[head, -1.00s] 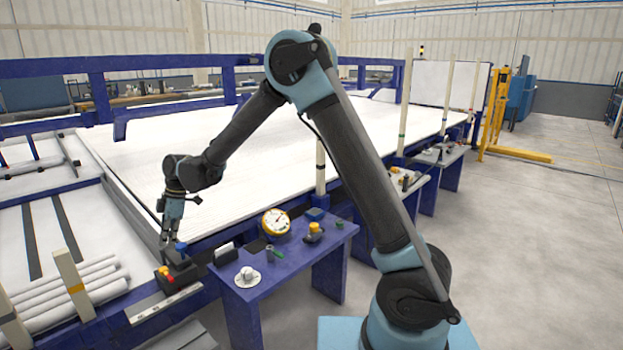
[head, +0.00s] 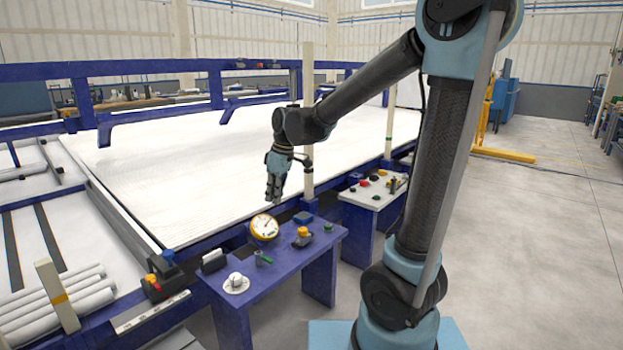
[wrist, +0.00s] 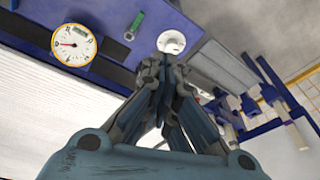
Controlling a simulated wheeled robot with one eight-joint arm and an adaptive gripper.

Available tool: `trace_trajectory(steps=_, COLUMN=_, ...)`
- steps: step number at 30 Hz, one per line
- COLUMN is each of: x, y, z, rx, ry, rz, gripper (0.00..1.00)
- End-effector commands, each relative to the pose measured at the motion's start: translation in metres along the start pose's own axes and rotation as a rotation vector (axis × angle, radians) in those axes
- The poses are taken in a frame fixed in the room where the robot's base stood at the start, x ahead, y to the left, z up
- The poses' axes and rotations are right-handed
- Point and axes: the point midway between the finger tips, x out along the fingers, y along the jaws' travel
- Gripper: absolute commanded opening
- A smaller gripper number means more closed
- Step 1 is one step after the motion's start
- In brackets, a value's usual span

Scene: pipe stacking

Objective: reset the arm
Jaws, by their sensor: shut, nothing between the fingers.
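My gripper (head: 272,197) hangs at the end of my bent arm in the head view. It points down above the near edge of the white table bed, just behind the gauge on the blue side table. In the wrist view its fingers (wrist: 160,66) come together with nothing between them. The fingers hide part of the bed and blue table edge behind them.
Upright posts (head: 308,130) stand along the bed's near edge. White pipes (head: 62,300) lie at lower left. The wide bed (head: 190,150) is clear.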

Motion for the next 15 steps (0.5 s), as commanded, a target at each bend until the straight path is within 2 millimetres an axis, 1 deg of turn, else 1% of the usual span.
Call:
trace_trajectory(steps=1, x=-0.007, y=0.003, z=0.019, rx=0.048, ry=-0.001, rz=0.011, gripper=0.00)
trace_trajectory(steps=5, x=-0.019, y=0.006, z=0.064, rx=0.170, ry=-0.005, rz=0.041, gripper=0.00)
trace_trajectory(steps=6, x=-0.023, y=0.006, z=0.077, rx=0.208, ry=-0.007, rz=0.050, gripper=0.00)
trace_trajectory(steps=10, x=-0.031, y=0.004, z=0.120, rx=0.331, ry=-0.009, rz=0.080, gripper=0.00)
trace_trajectory(steps=15, x=-0.035, y=-0.004, z=0.175, rx=0.489, ry=-0.011, rz=0.119, gripper=0.00)
